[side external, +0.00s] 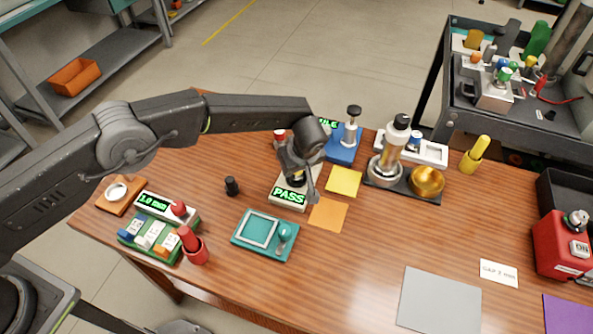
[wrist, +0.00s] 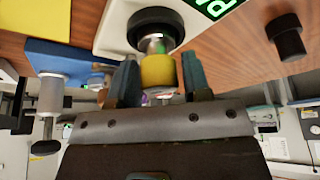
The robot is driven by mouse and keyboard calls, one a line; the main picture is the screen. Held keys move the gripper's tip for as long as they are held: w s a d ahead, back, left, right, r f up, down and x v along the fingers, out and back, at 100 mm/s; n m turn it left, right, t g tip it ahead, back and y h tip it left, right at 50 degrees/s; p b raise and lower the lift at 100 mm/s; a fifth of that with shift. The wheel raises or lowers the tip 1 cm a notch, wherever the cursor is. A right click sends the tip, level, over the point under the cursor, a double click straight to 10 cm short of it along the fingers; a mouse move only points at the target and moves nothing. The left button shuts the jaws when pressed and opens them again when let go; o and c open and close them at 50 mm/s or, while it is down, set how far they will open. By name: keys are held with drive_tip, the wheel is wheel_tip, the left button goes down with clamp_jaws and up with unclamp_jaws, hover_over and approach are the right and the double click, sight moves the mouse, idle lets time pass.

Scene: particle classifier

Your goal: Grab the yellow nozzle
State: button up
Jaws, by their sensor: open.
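The yellow nozzle (wrist: 158,73) shows in the wrist view as a short yellow band on a silver stem below a black round collar (wrist: 155,30). It stands on the pale device with the green PASS display (side external: 289,196). My gripper (side external: 299,172) is over this device in the side view. In the wrist view my gripper (wrist: 160,62) is open, with one finger on each side of the nozzle and a gap visible on both sides. In the side view the gripper mostly hides the nozzle.
A blue stand (side external: 342,150) is close behind my gripper, and a silver and brass apparatus (side external: 385,165) stands to the right. A black knob (side external: 232,186) is to the left, a teal tray (side external: 250,250) in front. Yellow (side external: 343,181) and orange (side external: 328,214) sheets lie beside the device.

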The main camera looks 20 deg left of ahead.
drive_tip(key=shift+w+a+f, duration=0.2)
drive_tip(key=shift+f, duration=0.4)
drive_tip(key=shift+c, duration=0.4)
drive_tip(key=c, duration=0.5)
drive_tip(key=shift+r, duration=0.2)
